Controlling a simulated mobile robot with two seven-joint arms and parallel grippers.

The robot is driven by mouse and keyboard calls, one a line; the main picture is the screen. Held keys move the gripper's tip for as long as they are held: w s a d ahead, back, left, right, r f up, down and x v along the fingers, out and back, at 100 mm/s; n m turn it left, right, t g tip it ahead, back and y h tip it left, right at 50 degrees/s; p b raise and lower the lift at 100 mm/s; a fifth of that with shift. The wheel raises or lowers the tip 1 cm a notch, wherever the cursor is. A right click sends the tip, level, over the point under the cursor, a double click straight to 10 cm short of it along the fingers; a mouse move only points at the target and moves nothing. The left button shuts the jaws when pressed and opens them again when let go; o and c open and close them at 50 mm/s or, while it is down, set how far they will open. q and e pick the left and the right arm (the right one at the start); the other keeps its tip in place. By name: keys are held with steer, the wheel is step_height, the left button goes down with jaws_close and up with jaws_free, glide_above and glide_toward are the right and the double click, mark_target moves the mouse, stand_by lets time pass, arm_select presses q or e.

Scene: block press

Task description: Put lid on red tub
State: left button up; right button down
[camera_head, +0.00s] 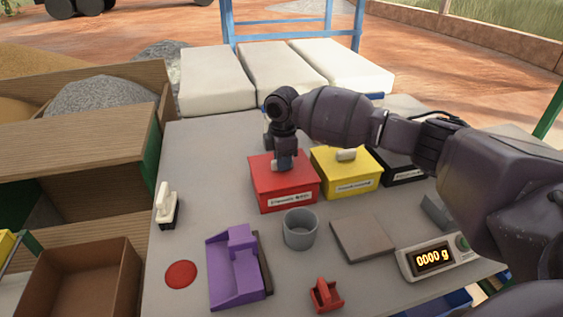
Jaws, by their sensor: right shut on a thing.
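The red tub (287,198) stands on the grey table with a white label on its front. Its red lid (300,175) lies over the tub's top and looks level; I cannot tell whether it is fully seated. My right gripper (282,163) points down at the middle of the lid and is shut on it, with the grip itself mostly hidden by the fingers. My left gripper is not in view.
A yellow tub (346,182) with a lid stands close on the right, and a black tub (405,176) is partly behind my arm. A grey cup (300,230), purple holder (235,268), grey plate (362,239) and scale (432,259) stand in front.

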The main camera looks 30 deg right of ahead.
steer(key=shift+f, duration=0.1)
steer(key=shift+f, duration=0.15)
steer(key=c, duration=1.1)
jaws_free()
steer(key=shift+o, duration=0.2)
step_height(320, 180, up, 12)
steer(key=p, duration=0.2)
